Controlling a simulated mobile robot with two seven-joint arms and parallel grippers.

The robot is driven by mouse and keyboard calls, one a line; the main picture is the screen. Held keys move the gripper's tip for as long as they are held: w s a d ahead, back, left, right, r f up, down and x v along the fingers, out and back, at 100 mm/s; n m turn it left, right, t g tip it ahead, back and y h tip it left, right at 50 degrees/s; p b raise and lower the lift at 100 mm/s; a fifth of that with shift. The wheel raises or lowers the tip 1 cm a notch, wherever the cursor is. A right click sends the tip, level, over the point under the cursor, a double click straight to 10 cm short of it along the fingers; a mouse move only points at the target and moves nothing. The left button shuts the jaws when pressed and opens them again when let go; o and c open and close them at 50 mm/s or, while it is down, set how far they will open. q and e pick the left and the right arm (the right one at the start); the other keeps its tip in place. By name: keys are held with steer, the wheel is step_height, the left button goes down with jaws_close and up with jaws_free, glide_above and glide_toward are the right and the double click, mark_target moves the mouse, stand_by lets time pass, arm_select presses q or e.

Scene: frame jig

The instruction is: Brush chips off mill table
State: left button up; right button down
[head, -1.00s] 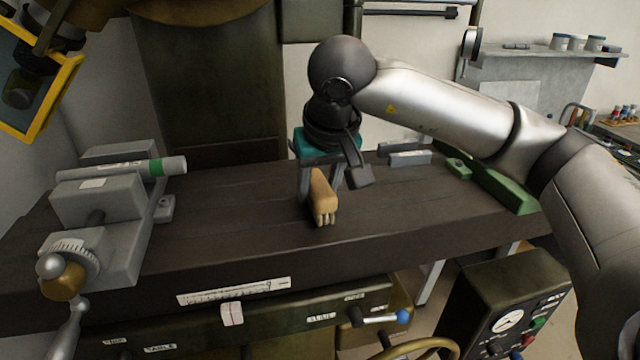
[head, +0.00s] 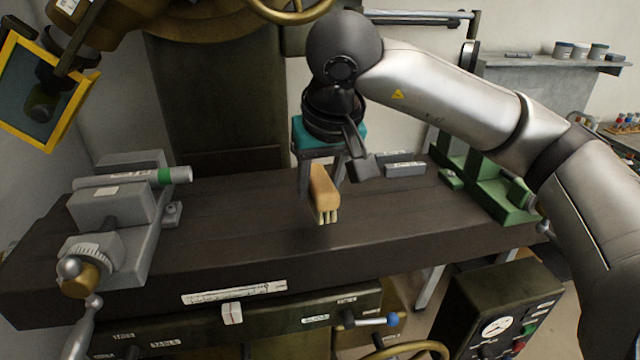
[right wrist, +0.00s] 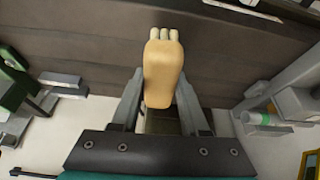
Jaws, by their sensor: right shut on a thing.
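A brush (head: 324,192) with a tan wooden body and pale bristles is held by my right gripper (head: 318,172) over the middle of the dark mill table (head: 230,215). In the head view its bristles point down toward the table's front; I cannot tell whether they touch the surface. The right wrist view shows the brush (right wrist: 163,72) between the two fingers of my right gripper (right wrist: 160,105), with bristle tufts at its far end. No chips can be made out on the table. My left gripper is not in view.
A grey vise (head: 112,210) with a green-banded cylinder (head: 135,178) stands on the table's left end. Grey blocks (head: 404,168) and a green fixture (head: 490,190) are at the right. A yellow-framed guard (head: 20,125) hangs upper left.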

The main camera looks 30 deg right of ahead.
steer(key=shift+r+p, duration=0.7)
steer(key=shift+r, duration=0.6)
